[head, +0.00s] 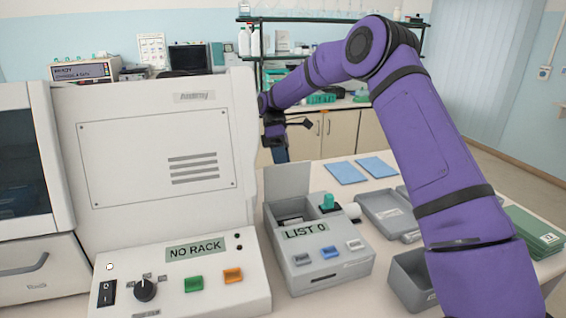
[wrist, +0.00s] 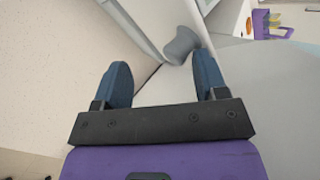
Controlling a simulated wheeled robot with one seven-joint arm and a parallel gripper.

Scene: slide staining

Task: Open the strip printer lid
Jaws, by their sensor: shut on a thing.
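The strip printer (head: 320,262) is the small grey box with a "LIST 0" display, in the middle of the bench. Its lid (head: 287,181) stands raised, nearly upright, at the back left of the box, with the bay below it uncovered. My gripper (head: 276,150) is at the lid's top edge, on its far side, and the lid partly hides it. In the wrist view, a grey knob (wrist: 181,45) on the pale panel lies between my blue fingertips (wrist: 160,65), close to the right one. My gripper is shut on this knob, though the contact is hard to see.
A large white machine (head: 160,150) with a "NO RACK" panel (head: 195,250) stands close on the left. Blue sheets (head: 347,173) lie behind. A teal-topped piece (head: 328,202) sits on the printer.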

